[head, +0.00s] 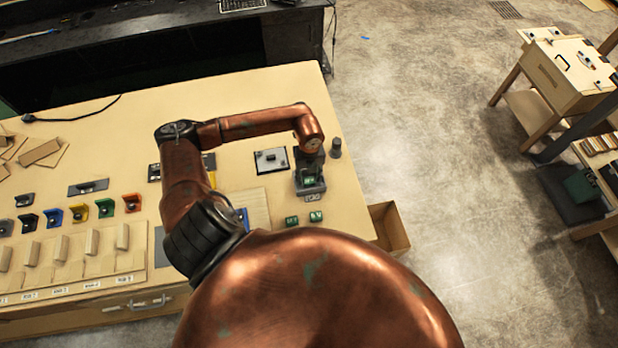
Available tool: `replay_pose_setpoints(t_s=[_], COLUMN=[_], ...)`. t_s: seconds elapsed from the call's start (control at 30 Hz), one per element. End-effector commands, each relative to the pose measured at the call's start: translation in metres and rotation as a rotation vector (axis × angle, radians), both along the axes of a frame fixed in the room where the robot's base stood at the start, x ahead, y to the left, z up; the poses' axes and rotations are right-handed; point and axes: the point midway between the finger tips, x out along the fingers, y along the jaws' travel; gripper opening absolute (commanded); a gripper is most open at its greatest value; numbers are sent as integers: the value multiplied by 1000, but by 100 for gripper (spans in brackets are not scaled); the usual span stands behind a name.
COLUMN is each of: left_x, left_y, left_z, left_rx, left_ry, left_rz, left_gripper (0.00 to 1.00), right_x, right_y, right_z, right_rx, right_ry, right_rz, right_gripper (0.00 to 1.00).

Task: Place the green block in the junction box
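My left arm reaches over the table, and my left gripper (309,172) points down at a dark grey open box (321,187), which looks like the junction box. A green block (309,181) shows between the gripper and the box, at or inside its opening. The gripper hides part of both, so I cannot tell whether the fingers still hold the block. Two other green blocks (291,221) (316,216) lie on the table in front of the box. My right gripper is not in view.
The wooden table (345,205) holds a row of coloured brackets (79,211) and several upright wooden pieces (92,241) at left. A grey plate (271,160) lies left of the box, and a dark knob (336,147) stands behind it. An open carton (391,228) is beyond the right edge.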

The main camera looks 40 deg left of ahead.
Motion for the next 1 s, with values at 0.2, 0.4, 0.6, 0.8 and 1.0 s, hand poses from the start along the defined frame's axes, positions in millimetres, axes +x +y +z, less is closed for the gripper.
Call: replay_pose_setpoints(t_s=[0.2, 0.4, 0.6, 0.8, 1.0], left_x=[1, 1, 1, 0, 0], left_y=[1, 0, 0, 0, 0], left_z=[42, 81, 105, 111, 111], left_rx=[2, 0, 0, -1, -1], left_ry=[-5, -4, -3, 1, 0], left_rz=[-3, -2, -1, -1, -1], left_gripper=[37, 37, 37, 37, 37], right_x=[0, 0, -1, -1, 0], right_y=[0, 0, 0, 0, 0], right_z=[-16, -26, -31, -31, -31], right_rx=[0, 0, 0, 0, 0], right_ry=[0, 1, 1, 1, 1], right_rz=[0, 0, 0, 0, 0], right_gripper=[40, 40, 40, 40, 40])
